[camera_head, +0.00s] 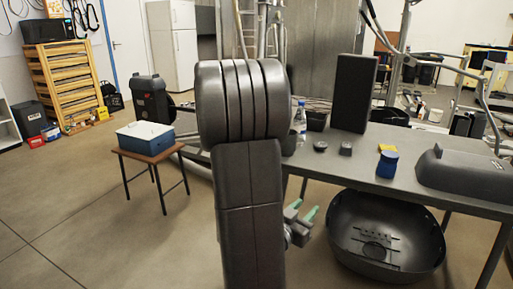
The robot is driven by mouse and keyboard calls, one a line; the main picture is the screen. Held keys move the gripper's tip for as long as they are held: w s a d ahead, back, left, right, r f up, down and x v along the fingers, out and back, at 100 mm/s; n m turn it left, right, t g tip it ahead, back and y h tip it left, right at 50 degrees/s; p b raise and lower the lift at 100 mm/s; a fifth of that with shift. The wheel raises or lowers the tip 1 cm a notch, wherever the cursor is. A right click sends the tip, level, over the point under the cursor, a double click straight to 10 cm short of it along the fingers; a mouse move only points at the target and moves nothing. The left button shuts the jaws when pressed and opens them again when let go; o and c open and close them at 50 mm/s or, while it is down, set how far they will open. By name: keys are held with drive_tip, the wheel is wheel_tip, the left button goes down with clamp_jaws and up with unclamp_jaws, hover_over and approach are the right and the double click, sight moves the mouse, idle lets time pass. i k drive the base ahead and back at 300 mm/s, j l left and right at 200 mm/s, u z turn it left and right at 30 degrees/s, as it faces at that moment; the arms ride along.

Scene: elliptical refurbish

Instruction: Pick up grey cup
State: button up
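I cannot clearly make out a grey cup. A small dark round object (320,146) and a small dark grey block-like object (346,149) sit on the grey table (340,170); both are too small to identify. My gripper (304,210) shows at the table's front edge, lower than the tabletop, to the left of the large black bowl. Its two green-tipped fingers are apart, with nothing visible between them. My arm hides the table's left end and part of the gripper.
The table also holds a clear bottle (300,120), a blue container (387,164), a yellow item (387,147), a tall dark panel (354,94) and a dark grey casing (470,172). The black bowl (430,245) is beneath. A blue cooler (146,136) rests on a small brown table (150,156).

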sight(287, 147)
drive_tip(key=i+l+u, duration=0.15)
drive_tip(key=u, duration=0.2)
drive_tip(key=i+l+u, duration=0.15)
drive_tip(key=u, duration=0.15)
drive_tip(key=i+l+u, duration=0.15)
drive_tip(key=l+u, duration=0.2)
drive_tip(key=i+l, duration=0.15)
drive_tip(key=l, duration=0.2)
drive_tip(key=i+l, duration=0.1)
drive_tip(key=l, duration=0.25)
drive_tip(key=i+l, duration=0.15)
drive_tip(key=l, duration=0.25)
